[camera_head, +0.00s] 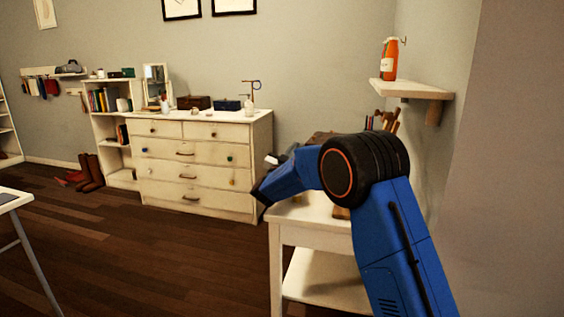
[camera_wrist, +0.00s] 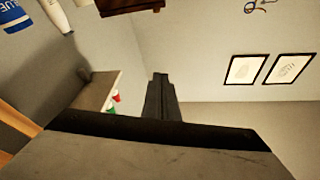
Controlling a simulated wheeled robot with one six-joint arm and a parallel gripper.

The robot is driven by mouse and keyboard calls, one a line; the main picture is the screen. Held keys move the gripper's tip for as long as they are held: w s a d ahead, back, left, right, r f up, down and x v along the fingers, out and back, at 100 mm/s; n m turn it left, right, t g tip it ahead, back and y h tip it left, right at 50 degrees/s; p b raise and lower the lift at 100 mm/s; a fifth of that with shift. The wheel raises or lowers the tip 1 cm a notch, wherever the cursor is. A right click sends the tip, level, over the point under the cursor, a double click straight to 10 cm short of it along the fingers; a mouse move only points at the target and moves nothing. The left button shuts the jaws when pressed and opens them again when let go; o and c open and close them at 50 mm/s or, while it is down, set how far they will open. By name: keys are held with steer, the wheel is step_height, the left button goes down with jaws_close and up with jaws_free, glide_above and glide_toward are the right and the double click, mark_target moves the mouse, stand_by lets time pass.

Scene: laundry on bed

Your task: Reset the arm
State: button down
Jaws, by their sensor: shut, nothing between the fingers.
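My blue arm rises from the lower right of the head view, bends at a dark joint with an orange ring, and reaches left above a white side table (camera_head: 284,226). The far end of the arm is dark and small there, in front of the dresser's right side. In the wrist view my gripper (camera_wrist: 160,80) shows as dark fingers pressed together. It is shut and holds nothing. The arm hides part of the side table's top.
A cream dresser (camera_head: 190,165) with small items on top stands at the back wall. A white table edge (camera_head: 12,200) is at far left. Open wooden floor (camera_head: 150,250) lies between.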

steer(key=s+d+r+n+y, duration=0.5)
steer(key=s+r+y, duration=0.2)
steer(key=r+y, duration=0.1)
steer(key=s+d+n+g+y, duration=0.3)
steer(key=s+d+g, duration=0.1)
steer(key=s, duration=0.7)
steer(key=s+d+f+g, duration=0.3)
steer(key=s+d+f, duration=0.2)
steer(key=s, duration=1.1)
steer(key=s+d+f+g+h, duration=0.1)
steer(key=s+d+f+g, duration=0.3)
steer(key=s+f, duration=0.6)
steer(key=s+d+f+g, duration=0.4)
steer(key=s+d+f, duration=0.2)
steer(key=s, duration=1.8)
steer(key=shift+s+d+f+n+h, duration=0.2)
steer(key=shift+f+n+h, duration=0.15)
steer(key=shift+f, duration=0.3)
steer(key=shift+a, duration=0.1)
